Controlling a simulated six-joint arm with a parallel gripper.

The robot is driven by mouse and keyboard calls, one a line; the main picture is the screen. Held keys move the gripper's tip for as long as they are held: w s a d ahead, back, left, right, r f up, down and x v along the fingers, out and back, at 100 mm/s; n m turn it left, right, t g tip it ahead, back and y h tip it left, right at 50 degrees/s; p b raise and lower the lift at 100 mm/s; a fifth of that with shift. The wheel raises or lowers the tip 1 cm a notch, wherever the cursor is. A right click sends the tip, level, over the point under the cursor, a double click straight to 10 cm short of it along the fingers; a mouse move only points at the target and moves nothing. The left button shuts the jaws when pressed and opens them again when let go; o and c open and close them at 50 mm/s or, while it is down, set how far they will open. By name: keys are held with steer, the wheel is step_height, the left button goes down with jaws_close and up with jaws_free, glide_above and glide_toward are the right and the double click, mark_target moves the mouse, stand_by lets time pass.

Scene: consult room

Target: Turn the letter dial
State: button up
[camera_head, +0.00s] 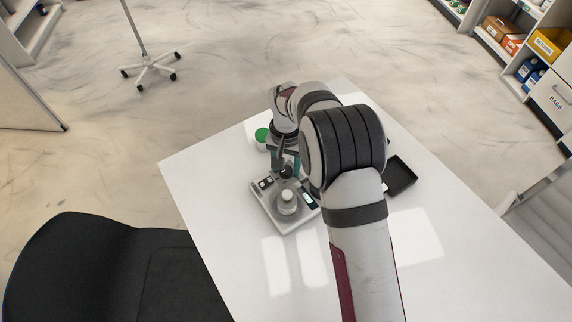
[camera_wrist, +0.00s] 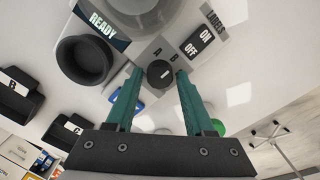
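The letter dial is a small round black knob (camera_wrist: 160,73) with a white pointer mark, on the white device. Letters A and B are printed beside it in the wrist view. The dial also shows in the head view (camera_head: 286,172), partly hidden by the fingers. My gripper (camera_wrist: 159,75) is open, with one green finger on each side of the dial and a visible gap between each fingertip and the knob. In the head view my gripper (camera_head: 285,163) is over the back of the white device (camera_head: 277,220). The fingers hold nothing.
A round pale jar (camera_head: 287,203) stands on the device. An ON/OFF switch (camera_wrist: 198,43), a READY display (camera_wrist: 103,27) and a black cup (camera_wrist: 85,60) are close to the fingers. A green-topped item (camera_head: 262,135) and a black tray (camera_head: 400,175) are nearby. The table's front is clear.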

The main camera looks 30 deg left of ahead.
mark_target(286, 169)
step_height(286, 169, up, 16)
stand_by(0.5)
steer(key=shift+f, duration=0.1)
steer(key=s+d+r+m, duration=0.1)
steer(key=d+r+m, duration=0.15)
steer(key=d, duration=0.65)
steer(key=s+d+r+m, duration=0.15)
steer(key=d+r, duration=0.25)
steer(key=d, duration=0.6)
steer(key=s+d+f+m+y, duration=0.1)
steer(key=s+d+f+m, duration=0.1)
steer(key=s+d, duration=0.4)
steer(key=s+d+f+m, duration=0.2)
steer(key=s+d, duration=0.5)
steer(key=s, duration=0.5)
steer(key=shift+m+y, duration=0.4)
steer(key=shift+m, duration=0.1)
